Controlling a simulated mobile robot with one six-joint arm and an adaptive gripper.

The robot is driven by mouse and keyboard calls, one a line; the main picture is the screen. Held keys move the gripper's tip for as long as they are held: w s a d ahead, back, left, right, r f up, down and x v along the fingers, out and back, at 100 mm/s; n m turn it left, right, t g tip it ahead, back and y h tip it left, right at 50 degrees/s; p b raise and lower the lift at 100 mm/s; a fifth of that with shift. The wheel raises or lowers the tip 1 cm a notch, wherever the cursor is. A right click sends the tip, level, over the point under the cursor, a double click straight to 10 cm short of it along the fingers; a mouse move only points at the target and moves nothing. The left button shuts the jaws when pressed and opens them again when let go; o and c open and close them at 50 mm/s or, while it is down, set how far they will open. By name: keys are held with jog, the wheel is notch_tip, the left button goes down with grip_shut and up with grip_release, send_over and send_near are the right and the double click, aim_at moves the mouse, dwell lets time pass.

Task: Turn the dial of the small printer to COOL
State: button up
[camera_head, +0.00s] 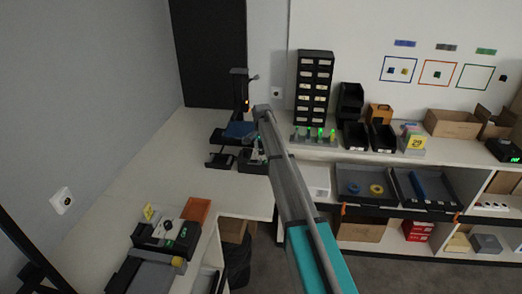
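A dark machine with an upright column (240,90) and a blue flat part (238,130) stands on the far white bench; it may be the small printer. My arm reaches up from the bottom to beside it. My gripper (257,150) seems to hang at the arm's far end, over a dark box-like part at the machine's right. It is too small and dark to tell its fingers. No dial or COOL mark can be made out there. Another device (150,236) at the lower left has a round dark knob (168,225) and a green display (184,232).
A black drawer tower (314,90), dark bins (354,135) and open cartons (452,123) stand along the back bench. The left bench between the two devices is clear.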

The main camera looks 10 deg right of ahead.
jog(key=c, duration=0.9)
jog(key=shift+a, duration=0.1)
grip_shut()
jog(key=shift+n, duration=0.5)
jog(key=n, duration=0.8)
